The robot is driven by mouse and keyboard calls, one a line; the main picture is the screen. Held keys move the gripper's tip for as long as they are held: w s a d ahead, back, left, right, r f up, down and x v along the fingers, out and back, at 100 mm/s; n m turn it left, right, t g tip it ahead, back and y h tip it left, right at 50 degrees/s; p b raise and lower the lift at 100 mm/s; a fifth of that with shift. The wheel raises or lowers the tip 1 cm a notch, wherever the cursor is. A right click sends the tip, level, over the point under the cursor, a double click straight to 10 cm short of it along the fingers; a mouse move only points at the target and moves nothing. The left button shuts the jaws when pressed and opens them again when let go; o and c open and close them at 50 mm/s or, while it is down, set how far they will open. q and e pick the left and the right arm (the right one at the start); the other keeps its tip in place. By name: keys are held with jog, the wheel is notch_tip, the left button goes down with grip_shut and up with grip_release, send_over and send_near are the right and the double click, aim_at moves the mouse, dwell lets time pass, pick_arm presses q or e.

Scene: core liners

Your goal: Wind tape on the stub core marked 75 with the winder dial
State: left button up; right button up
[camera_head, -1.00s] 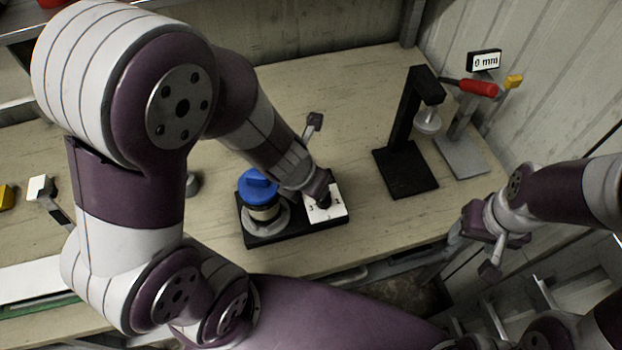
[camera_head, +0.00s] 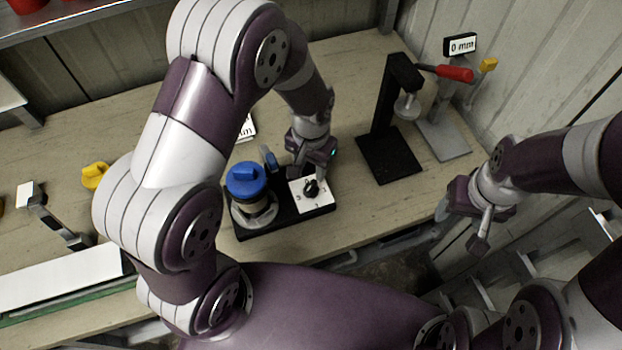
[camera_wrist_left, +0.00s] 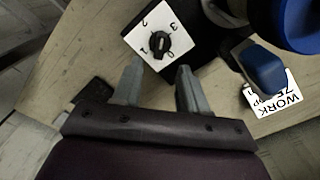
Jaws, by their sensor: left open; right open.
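The winder has a black base (camera_head: 290,217) on the bench. At its left a core (camera_head: 252,200) stands on a grey round seat under a blue cap (camera_head: 246,177); the cap also shows in the left wrist view (camera_wrist_left: 300,20). I cannot read a 75 on the core. At the right of the base is a white dial plate (camera_head: 322,199) with numbers and a black knob (camera_head: 311,187). My left gripper (camera_wrist_left: 160,80) is open and empty, close to the dial, apart from the knob (camera_wrist_left: 158,43). My right gripper (camera_head: 461,226) is open and empty off the bench's right front edge.
A black stand (camera_head: 390,160) and a grey stand with a red handle (camera_head: 455,73) and a "0 mm" display (camera_head: 461,45) stand at the back right. A yellow piece (camera_head: 95,175) and a printed card (camera_head: 247,128) lie left and behind. The middle back is clear.

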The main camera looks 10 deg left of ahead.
aim_at(311, 185)
pick_arm(q)
notch_tip(311, 185, down, 8)
jog(key=shift+r+p, duration=0.25)
jog(key=shift+p, duration=0.1)
grip_shut()
